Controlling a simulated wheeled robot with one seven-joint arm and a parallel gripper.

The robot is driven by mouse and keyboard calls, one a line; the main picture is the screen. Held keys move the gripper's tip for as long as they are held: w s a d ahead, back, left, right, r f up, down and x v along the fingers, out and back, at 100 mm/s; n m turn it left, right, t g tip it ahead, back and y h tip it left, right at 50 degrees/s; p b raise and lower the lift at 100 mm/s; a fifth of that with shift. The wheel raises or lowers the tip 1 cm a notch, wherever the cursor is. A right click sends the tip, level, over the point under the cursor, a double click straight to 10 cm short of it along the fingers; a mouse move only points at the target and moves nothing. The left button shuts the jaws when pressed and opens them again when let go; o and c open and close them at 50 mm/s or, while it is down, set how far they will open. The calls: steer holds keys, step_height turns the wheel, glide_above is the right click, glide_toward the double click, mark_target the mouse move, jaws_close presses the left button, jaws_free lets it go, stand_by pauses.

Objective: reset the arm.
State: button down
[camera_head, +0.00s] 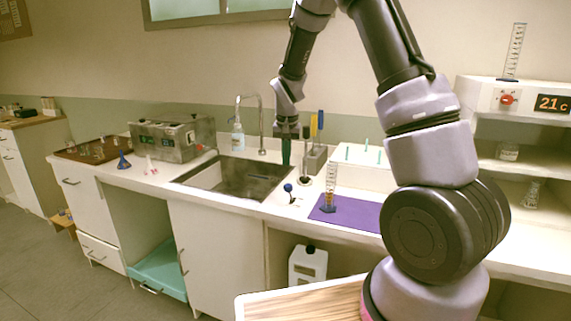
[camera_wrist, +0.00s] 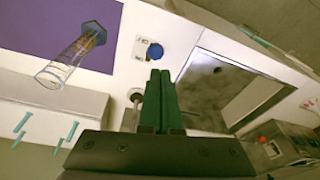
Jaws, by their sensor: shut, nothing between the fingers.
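My arm rises from the right side of the head view, bends at the top and hangs down over the back of the counter. My gripper (camera_head: 286,160) points down near the right end of the sink. In the wrist view my gripper (camera_wrist: 160,74) shows two dark green fingers pressed together with nothing between them. A blue-topped knob (camera_wrist: 154,51) lies just ahead of the fingertips in that view. It also shows as a blue ball (camera_head: 288,187) in the head view, on the counter in front of the gripper.
A graduated cylinder (camera_head: 330,190) with amber liquid stands on a purple mat (camera_head: 362,216). The sink (camera_head: 240,178) and tap (camera_head: 261,125) are left of the gripper. A holder (camera_head: 315,160) with upright tools stands close on its right. A metal bath (camera_head: 172,139) sits farther left.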

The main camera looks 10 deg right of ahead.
steer(key=s+d+r+t+y, duration=0.1)
steer(key=s+d+r, duration=0.1)
steer(key=s+r, duration=0.55)
steer(key=s+d+r+t+y, duration=0.15)
steer(key=s+r, duration=0.25)
steer(key=r, duration=0.6)
steer(key=s+d+r+t, duration=0.1)
steer(key=s+r, duration=0.2)
steer(key=s, duration=0.6)
steer(key=s+d+r+t, duration=0.1)
steer(key=s+r, duration=0.3)
steer(key=s, duration=0.5)
steer(key=shift+s, duration=0.25)
steer(key=shift+d+t, duration=0.25)
